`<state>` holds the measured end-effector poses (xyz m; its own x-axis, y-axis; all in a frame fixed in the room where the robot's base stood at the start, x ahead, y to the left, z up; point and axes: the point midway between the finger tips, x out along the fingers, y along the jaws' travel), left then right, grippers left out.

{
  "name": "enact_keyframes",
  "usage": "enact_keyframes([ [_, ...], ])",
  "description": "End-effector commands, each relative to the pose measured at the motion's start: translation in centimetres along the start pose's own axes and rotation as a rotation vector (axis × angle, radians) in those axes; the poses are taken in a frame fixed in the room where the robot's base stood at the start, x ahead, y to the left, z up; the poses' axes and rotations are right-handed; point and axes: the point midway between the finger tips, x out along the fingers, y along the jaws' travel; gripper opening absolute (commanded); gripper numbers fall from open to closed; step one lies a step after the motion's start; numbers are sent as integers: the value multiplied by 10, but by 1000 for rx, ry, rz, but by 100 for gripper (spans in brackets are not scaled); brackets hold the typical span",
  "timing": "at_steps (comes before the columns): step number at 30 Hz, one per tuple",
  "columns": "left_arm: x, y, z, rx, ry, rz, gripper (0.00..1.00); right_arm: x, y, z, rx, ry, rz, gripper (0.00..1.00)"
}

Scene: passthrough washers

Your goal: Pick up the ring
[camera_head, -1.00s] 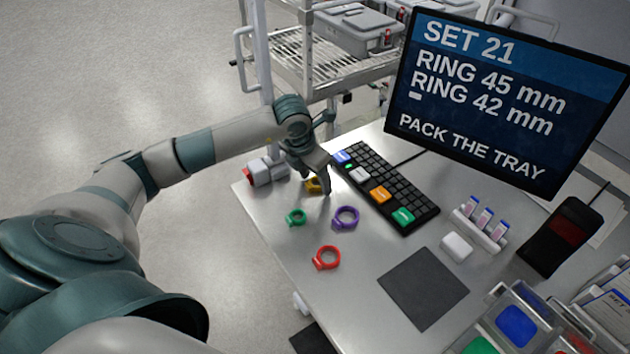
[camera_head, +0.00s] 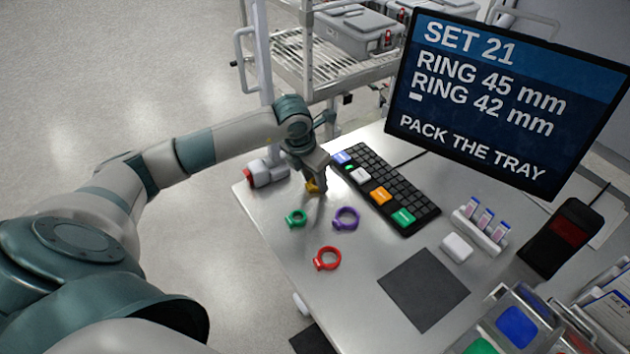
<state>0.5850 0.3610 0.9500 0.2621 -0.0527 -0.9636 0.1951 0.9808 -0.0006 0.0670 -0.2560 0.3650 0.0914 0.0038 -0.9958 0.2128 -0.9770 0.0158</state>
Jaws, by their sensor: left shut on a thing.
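My left gripper (camera_head: 316,190) is at the far side of the table, pointing down and shut on a yellow ring (camera_head: 312,186). The fingers hide most of that ring, and I cannot tell whether it touches the table. A green ring (camera_head: 297,218), a purple ring (camera_head: 346,218) and a red ring (camera_head: 327,258) lie apart on the table (camera_head: 290,262), nearer than the gripper. My right gripper is not in view.
A black keyboard (camera_head: 385,187) with coloured keys lies just right of the gripper. A grey-and-red device (camera_head: 266,173) is to its left. A monitor (camera_head: 505,95) stands behind. A dark mat (camera_head: 423,288), a white block (camera_head: 457,248), a vial rack (camera_head: 480,230) and a clear tray (camera_head: 545,312) are at right.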

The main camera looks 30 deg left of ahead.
Motion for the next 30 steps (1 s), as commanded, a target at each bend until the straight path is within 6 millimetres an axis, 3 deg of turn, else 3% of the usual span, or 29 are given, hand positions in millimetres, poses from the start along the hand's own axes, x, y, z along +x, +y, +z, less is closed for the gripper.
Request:
enact_keyframes([
  [5,-10,1,4,0,-3,2,12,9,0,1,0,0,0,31],
  [11,-35,1,11,1,-6,3,12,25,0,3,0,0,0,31],
  [24,-86,-84,15,5,-5,-2,12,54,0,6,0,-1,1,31],
  [30,-101,-107,16,2,-3,-2,12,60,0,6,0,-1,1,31],
])
